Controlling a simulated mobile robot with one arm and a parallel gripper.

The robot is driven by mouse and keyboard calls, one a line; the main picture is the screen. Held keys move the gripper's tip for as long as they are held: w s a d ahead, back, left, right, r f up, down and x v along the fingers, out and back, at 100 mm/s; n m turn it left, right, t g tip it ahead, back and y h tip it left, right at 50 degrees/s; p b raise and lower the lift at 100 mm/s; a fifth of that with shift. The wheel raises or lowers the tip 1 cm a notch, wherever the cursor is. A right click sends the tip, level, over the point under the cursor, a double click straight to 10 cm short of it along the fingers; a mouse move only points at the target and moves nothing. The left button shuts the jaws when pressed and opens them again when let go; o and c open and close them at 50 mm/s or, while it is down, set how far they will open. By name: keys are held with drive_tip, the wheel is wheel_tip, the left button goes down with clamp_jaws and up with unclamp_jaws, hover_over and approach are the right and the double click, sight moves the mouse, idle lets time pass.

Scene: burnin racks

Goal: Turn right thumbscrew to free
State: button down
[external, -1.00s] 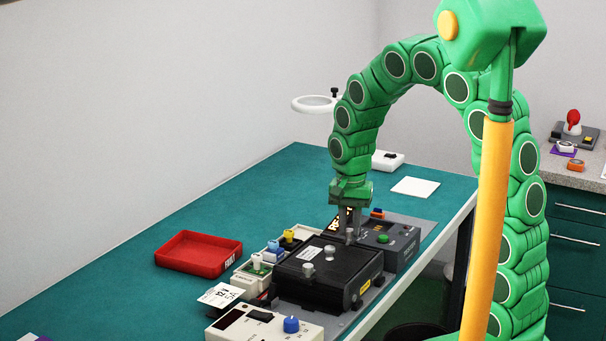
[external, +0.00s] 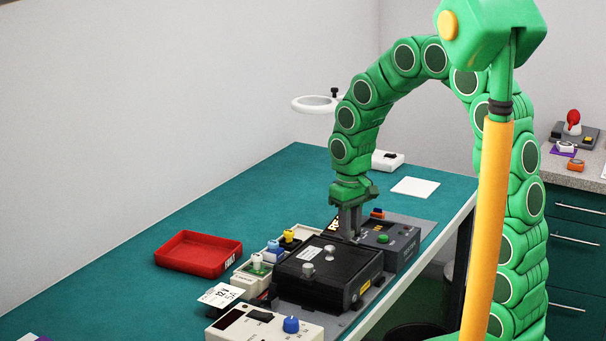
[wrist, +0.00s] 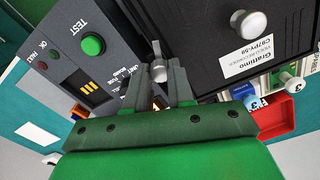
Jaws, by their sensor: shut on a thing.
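A black box (external: 325,275) with a white label lies on the bench; the label shows in the wrist view (wrist: 248,55). My gripper (external: 352,236) points down at the box's far end, next to the grey tester. In the wrist view my gripper (wrist: 159,80) has its two fingertips closed on a small silver thumbscrew (wrist: 158,62) at the box's edge. The fingers hide part of this right thumbscrew. Another silver screw (external: 308,269) and a round knob (external: 330,252) stand on top of the box, clear of the gripper.
A grey tester (external: 388,240) with a green TEST button (wrist: 93,44) stands close beside the gripper. A meter box with a blue knob (external: 291,324) is at the near end.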

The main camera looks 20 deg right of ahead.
drive_tip(key=shift+n, duration=1.6)
drive_tip(key=c, duration=1)
unclamp_jaws()
drive_tip(key=shift+r, duration=0.15)
drive_tip(key=shift+r, duration=3.75)
